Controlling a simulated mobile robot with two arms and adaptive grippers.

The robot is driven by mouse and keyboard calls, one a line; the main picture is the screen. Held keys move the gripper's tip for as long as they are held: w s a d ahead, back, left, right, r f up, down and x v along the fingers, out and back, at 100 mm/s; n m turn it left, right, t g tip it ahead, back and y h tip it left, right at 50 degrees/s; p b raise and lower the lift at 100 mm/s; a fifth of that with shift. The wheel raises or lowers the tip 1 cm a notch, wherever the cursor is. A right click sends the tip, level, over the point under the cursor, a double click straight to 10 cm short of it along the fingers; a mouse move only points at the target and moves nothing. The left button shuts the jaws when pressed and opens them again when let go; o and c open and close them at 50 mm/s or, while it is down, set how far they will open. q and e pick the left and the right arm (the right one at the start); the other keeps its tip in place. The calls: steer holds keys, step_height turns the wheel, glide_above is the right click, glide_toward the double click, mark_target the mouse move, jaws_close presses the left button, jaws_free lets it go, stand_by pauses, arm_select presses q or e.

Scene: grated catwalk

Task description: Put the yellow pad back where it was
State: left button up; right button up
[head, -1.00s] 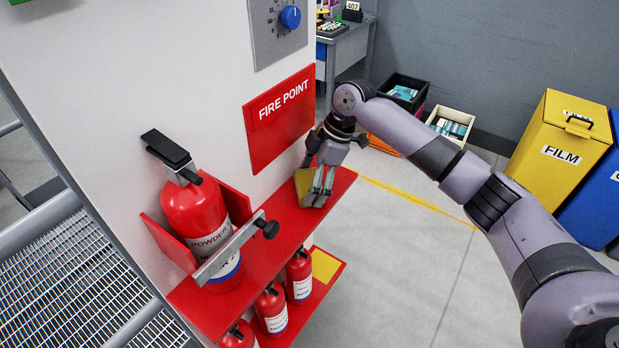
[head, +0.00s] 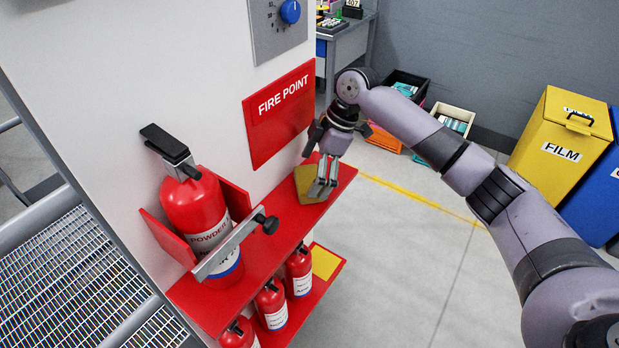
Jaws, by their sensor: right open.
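The yellow pad (head: 304,183) lies on the right end of the upper red shelf (head: 262,253), below the FIRE POINT sign. My right gripper (head: 321,190) is open, with its fingers just above or beside the pad's right side. The fingers hide part of the pad, and I cannot tell whether they touch it. My left gripper is not in view.
A large red powder extinguisher (head: 201,220) stands on the shelf behind a grey bar with a black knob (head: 266,222). Several small extinguishers stand on the lower shelf, which has a yellow patch (head: 324,262). The yellow FILM bin (head: 562,140) is at right. Open floor lies between.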

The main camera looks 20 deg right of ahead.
steer(key=b+v, duration=0.1)
steer(key=v, duration=0.9)
steer(key=shift+r+b, duration=0.25)
steer(key=shift+b, duration=0.15)
steer(key=shift+d, duration=0.1)
